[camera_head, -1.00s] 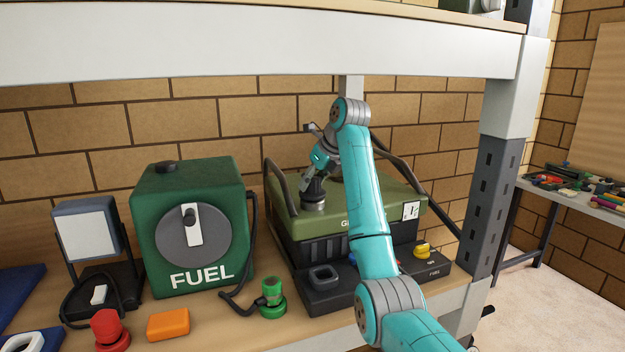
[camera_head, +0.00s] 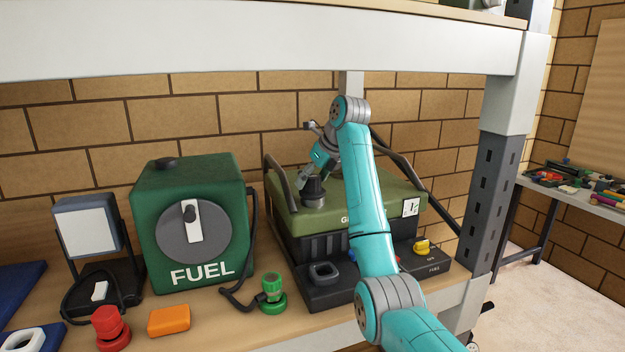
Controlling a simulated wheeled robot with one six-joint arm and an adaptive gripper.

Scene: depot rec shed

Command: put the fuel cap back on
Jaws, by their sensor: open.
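A green generator (camera_head: 395,205) with black tube handles stands on the shelf. A black cap (camera_head: 316,185) sits on a short grey neck (camera_head: 314,203) at the left of its top. From this view it looks upright; I cannot tell whether it is fully seated. My gripper (camera_head: 304,181) is open, tilted down from the upper right, with its fingertips just left of the cap and at its height. I cannot tell whether a finger touches it. My arm hides part of the generator's top and front.
A green FUEL box (camera_head: 160,225) with a dial stands left of the generator. A work lamp (camera_head: 88,232), a red knob (camera_head: 110,325), an orange block (camera_head: 168,321) and a green fitting (camera_head: 271,293) line the shelf. A grey post (camera_head: 490,205) bounds the right, and the shelf beam (camera_head: 250,45) hangs above.

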